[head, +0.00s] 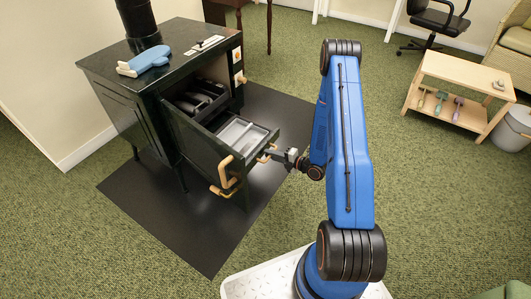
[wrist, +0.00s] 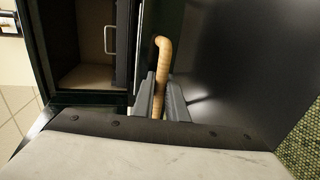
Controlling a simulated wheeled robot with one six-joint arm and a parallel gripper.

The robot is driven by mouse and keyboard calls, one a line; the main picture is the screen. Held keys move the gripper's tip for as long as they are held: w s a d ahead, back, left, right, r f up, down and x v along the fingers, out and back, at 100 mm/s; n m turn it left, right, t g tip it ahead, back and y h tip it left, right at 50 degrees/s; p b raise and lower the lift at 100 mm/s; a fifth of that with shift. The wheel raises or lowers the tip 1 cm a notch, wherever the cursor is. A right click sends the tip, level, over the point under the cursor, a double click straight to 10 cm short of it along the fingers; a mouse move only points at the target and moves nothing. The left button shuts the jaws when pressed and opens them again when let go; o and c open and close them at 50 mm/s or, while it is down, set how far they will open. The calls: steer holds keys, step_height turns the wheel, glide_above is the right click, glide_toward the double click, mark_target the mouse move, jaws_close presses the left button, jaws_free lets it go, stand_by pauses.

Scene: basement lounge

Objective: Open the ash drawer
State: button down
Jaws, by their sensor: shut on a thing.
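The dark green stove (head: 135,100) stands at left in the head view. Its drawer (head: 262,147) is pulled out from the front, with a grey metal pan (head: 240,135) showing inside. My gripper (head: 275,155) is at the drawer's front, at a light wooden handle. In the wrist view my gripper (wrist: 161,82) has its two grey fingers closed around the wooden handle (wrist: 161,50), whose curved top rises above them. The open drawer (wrist: 65,88) shows to the left there, with a thin metal pull (wrist: 110,40) inside.
A dark floor mat (head: 155,210) lies under the stove. A blue mitt (head: 143,61) lies on the stove top. Other wooden handles (head: 224,172) jut from the stove's front beside the drawer. Green carpet is clear in front; a low wooden table (head: 465,70) stands far right.

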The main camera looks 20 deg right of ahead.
steer(key=shift+s+d, duration=0.15)
steer(key=shift+s, duration=0.05)
steer(key=c, duration=2)
jaws_free()
steer(key=shift+f, duration=0.1)
steer(key=shift+c, duration=0.2)
steer(key=shift+s+d, duration=0.1)
steer(key=v, duration=1.7)
steer(key=shift+s, duration=0.15)
steer(key=shift+d, duration=0.1)
